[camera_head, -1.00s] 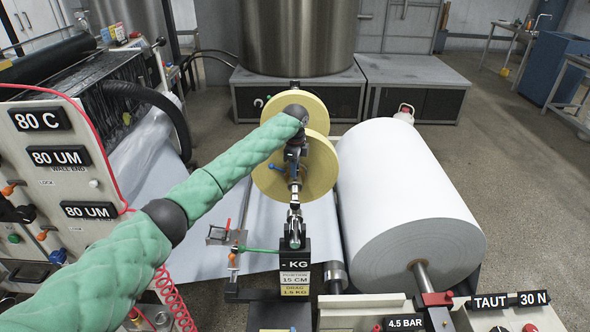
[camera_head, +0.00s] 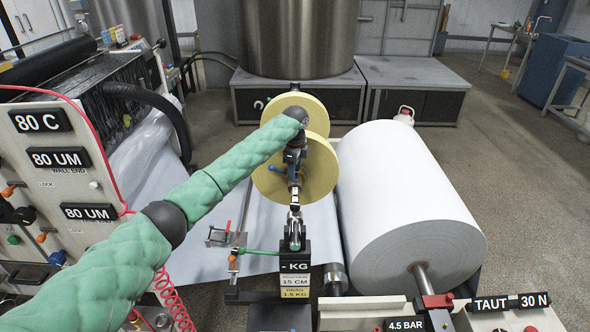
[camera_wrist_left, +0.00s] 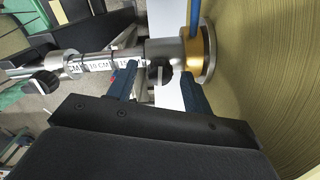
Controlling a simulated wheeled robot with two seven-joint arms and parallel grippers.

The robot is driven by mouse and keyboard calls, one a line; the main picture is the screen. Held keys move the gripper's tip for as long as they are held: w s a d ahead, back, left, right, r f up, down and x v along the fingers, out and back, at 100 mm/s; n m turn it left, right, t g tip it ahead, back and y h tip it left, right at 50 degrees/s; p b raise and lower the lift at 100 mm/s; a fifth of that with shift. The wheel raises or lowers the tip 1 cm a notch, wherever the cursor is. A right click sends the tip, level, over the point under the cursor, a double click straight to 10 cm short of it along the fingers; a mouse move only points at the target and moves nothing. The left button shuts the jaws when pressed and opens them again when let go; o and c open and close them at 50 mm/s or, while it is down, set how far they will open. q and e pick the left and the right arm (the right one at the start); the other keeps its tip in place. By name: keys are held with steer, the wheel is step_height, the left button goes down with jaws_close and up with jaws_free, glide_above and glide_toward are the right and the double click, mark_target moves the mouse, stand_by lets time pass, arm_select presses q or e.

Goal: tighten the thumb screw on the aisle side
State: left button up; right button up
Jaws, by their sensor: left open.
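My left gripper (camera_wrist_left: 160,90) is open in the left wrist view, with two dark blue fingers apart. A dark thumb screw (camera_wrist_left: 160,71) on a grey collar (camera_wrist_left: 165,50) shows between the fingers; I cannot tell if they touch it. A second black knob (camera_wrist_left: 44,83) hangs from another collar further left on the scale-marked shaft (camera_wrist_left: 100,62). A brass ring (camera_wrist_left: 197,55) sits between the grey collar and the yellow roll (camera_wrist_left: 265,70). In the head view my left gripper (camera_head: 295,184) points down in front of the yellow rolls (camera_head: 318,165), and the thumb screw is hidden.
A large white paper roll (camera_head: 405,200) lies right of the yellow rolls. A black "- KG" display post (camera_head: 295,268) stands below the gripper. A blue lever (camera_head: 276,168) is close beside my wrist. A control panel (camera_head: 75,230) with knobs is at the left.

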arm_select(q)
steer(key=shift+r+b, duration=0.35)
steer(key=shift+r, duration=0.1)
step_height(320, 180, up, 6)
steer(key=shift+f+b, duration=0.25)
steer(key=shift+b, duration=0.95)
steer(key=shift+r, duration=0.7)
arm_select(e)
steer(key=w+a+r, duration=0.2)
steer(key=w+r, duration=0.1)
steer(key=w, duration=0.2)
steer(key=shift+w+r, duration=0.3)
steer(key=shift+r, duration=0.1)
